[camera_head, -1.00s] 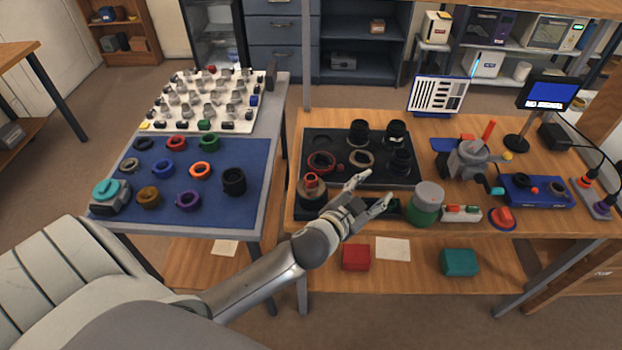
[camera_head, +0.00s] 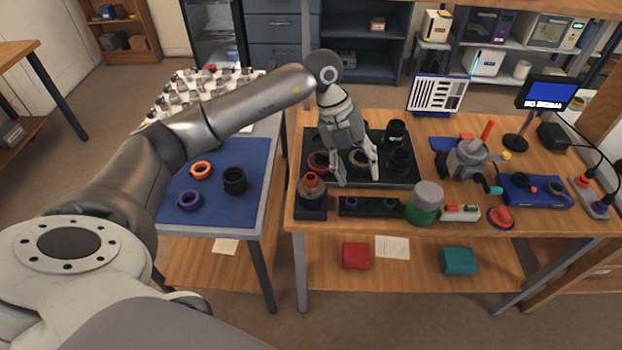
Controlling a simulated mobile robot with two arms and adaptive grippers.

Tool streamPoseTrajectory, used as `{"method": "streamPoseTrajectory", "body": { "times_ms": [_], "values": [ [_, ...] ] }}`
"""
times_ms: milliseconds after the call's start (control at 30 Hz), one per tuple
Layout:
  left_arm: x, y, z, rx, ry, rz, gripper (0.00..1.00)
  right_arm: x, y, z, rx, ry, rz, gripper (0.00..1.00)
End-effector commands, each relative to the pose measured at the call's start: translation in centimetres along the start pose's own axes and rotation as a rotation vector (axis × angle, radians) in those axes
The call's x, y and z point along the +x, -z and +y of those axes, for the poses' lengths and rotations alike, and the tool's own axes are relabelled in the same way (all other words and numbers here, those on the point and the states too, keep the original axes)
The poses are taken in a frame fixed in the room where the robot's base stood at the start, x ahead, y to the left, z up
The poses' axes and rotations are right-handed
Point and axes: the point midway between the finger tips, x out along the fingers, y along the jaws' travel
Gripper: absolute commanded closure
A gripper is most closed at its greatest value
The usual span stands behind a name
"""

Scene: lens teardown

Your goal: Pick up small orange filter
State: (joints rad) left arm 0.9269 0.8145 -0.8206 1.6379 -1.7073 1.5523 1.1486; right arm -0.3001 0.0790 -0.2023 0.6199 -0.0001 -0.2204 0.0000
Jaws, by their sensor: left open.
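An orange ring (camera_head: 201,170) lies on the blue mat (camera_head: 215,212) of the left table; it looks like a small filter ring. A smaller orange-red ring (camera_head: 311,180) sits on top of a brown and black piece (camera_head: 311,200) at the front left of the wooden bench. I cannot tell which is the small orange filter. My left gripper (camera_head: 358,181) points down over the front of the black tray (camera_head: 407,181), right of the smaller ring. Its fingers are apart with nothing seen between them. My right gripper is not in view.
A low black holder (camera_head: 370,209) with purple and green rings lies just in front of my left gripper. A green jar (camera_head: 424,205) stands to its right. Dark lens barrels (camera_head: 396,134) stand in the tray.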

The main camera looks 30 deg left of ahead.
Motion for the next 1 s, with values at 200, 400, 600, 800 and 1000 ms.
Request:
{"method": "streamPoseTrajectory", "body": {
  "times_ms": [200, 400, 600, 800, 1000],
  "values": [
    [-5.8, -3.9, 6.8, -0.154, -0.293, -0.149, 0.49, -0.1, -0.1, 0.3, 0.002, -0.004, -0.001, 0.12],
    [-5.8, -4.6, 8.9, -0.199, -0.359, -0.176, 0.49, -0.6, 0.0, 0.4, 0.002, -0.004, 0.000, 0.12],
    [-2.9, -5.0, 9.9, -0.196, -0.357, -0.176, 0.49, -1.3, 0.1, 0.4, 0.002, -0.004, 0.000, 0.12],
    [-1.6, -5.1, 10.4, -0.194, -0.354, -0.175, 0.49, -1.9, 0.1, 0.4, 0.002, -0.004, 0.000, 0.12],
    [1.0, -5.2, 11.4, -0.194, -0.356, -0.173, 0.49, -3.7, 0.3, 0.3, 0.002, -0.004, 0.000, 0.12]
  ]
}}
